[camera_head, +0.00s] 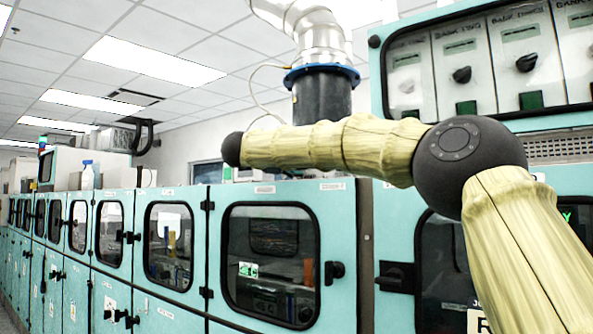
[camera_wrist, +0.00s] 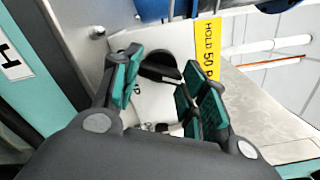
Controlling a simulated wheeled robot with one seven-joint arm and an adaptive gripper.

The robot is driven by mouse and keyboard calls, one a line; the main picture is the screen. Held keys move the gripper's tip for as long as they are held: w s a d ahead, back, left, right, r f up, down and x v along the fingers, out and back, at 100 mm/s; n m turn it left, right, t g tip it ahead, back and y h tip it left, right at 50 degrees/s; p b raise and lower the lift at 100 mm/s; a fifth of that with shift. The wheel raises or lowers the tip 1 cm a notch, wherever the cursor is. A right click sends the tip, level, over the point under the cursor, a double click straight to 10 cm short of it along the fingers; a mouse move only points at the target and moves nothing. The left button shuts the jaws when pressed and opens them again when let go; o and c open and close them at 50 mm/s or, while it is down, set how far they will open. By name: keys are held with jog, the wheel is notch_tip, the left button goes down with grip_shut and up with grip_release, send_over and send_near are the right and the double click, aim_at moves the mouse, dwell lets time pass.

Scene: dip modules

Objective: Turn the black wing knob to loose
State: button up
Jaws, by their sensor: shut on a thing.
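In the wrist view, a black wing knob (camera_wrist: 160,66) sits on a pale plate between the teal-padded fingers of my gripper (camera_wrist: 163,70). The fingers lie on either side of it and are shut on it. Part of the knob's outline is hidden by the fingers. A yellow label (camera_wrist: 207,47) reading "HOLD 50" stands beside the knob. My gripper does not show in the head view, where my arm crosses in front of the cabinets.
In the wrist view, a blue cylindrical part (camera_wrist: 155,8) is close above the knob and a teal panel edge (camera_wrist: 62,60) lies at left. The head view shows a row of teal cabinets (camera_head: 230,190) with windows, a metal duct (camera_head: 318,35), and an upper-right panel (camera_head: 495,75) with several black knobs.

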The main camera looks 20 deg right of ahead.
jog(key=shift+f+m, duration=0.1)
jog(key=shift+m, duration=0.2)
jog(key=o, duration=1)
jog(key=shift+o, duration=0.2)
jog(key=shift+a, duration=0.1)
jog(key=v, duration=1.2)
